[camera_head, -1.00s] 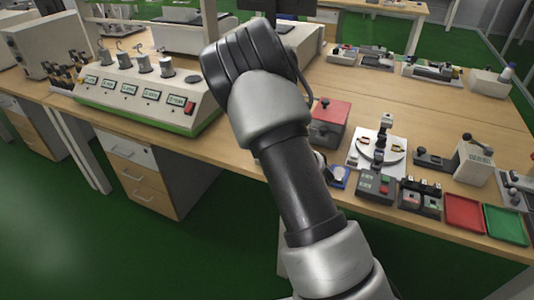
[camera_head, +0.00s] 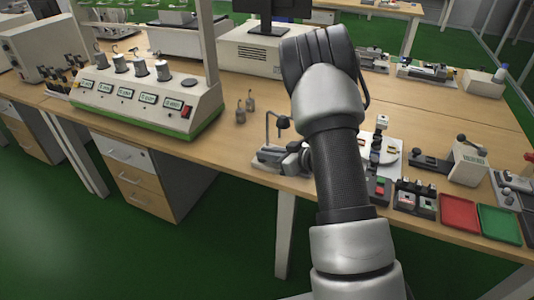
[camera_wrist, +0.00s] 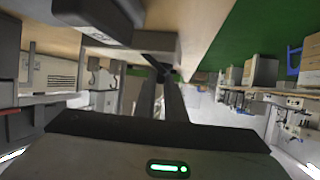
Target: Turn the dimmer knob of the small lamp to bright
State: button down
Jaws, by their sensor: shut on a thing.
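A small lamp with a thin bent neck (camera_head: 268,128) and a small dark head stands near the table's front edge, in the middle of the head view. Its low base (camera_head: 270,157) is partly hidden by my arm. In the wrist view my gripper (camera_wrist: 161,76) points away from the camera, its two dark fingers close together at the tips. They are shut on a small dark part, which looks like the dimmer knob, beside a grey block (camera_wrist: 140,46). The knob's setting and whether the lamp is lit cannot be told.
A white turntable device (camera_head: 388,152) and small modules stand right of my arm. Red (camera_head: 459,214) and green (camera_head: 500,224) trays lie at the front right. A long console (camera_head: 150,100) and two small weights (camera_head: 240,112) are at left.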

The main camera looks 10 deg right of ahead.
jog(key=shift+f, duration=0.15)
jog(key=c, duration=1.8)
grip_release()
jog(key=p+v, duration=0.3)
jog(key=v, duration=1.4)
jog(key=shift+d+r, duration=0.15)
jog(key=shift+r, duration=0.05)
